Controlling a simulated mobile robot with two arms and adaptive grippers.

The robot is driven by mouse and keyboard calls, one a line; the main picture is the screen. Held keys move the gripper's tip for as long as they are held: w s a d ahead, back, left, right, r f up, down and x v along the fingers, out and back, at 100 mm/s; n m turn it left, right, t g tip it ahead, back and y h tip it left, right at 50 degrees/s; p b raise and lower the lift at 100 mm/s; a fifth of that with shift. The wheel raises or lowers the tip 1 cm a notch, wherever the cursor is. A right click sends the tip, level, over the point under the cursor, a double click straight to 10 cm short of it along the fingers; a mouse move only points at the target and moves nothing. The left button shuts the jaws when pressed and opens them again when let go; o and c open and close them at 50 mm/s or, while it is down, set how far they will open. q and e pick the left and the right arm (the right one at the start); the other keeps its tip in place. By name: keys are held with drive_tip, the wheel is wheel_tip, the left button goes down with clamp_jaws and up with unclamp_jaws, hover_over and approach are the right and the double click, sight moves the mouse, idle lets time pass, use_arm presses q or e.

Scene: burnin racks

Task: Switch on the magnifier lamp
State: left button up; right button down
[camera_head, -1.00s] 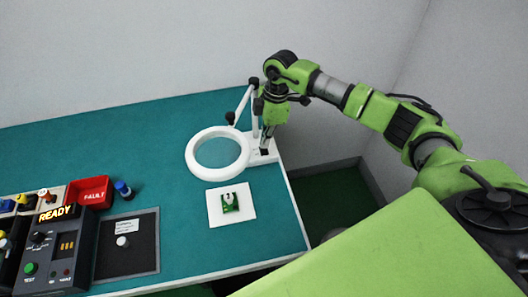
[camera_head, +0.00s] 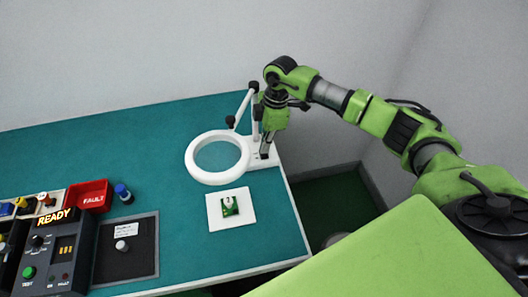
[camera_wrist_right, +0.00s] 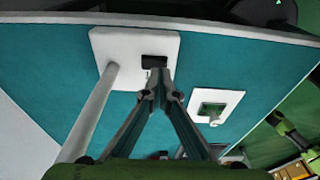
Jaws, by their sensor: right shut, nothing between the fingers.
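The white magnifier lamp has a ring head (camera_head: 190,164) around a clear lens, over the teal bench. Its post and jointed arm (camera_head: 243,105) rise from a flat white base (camera_head: 254,162) at the bench's right edge. In the right wrist view the base (camera_wrist_right: 115,45) carries a small black switch (camera_wrist_right: 154,62). My right gripper (camera_head: 264,154) points down over the base with its fingers together and empty. In the wrist view its fingertips (camera_wrist_right: 160,74) are right at the switch; I cannot tell whether they touch it. I cannot tell whether the lamp is lit. My left gripper is not in view.
A white pad (camera_head: 244,216) with a green circuit board (camera_head: 230,209) lies in front of the lamp. A red FAULT bin (camera_head: 92,196), a blue-capped item (camera_head: 124,194), a dark mat (camera_head: 140,262) and a READY tester (camera_head: 48,258) are at left. The bench's back middle is clear.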

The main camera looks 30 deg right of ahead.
sight(265, 155)
drive_tip(key=shift+f+b, duration=0.6)
drive_tip(key=shift+f, duration=0.4)
idle(0.8)
wheel_tip(265, 155, up, 7)
drive_tip(key=p, duration=0.6)
drive_tip(key=shift+r, duration=0.1)
idle(0.7)
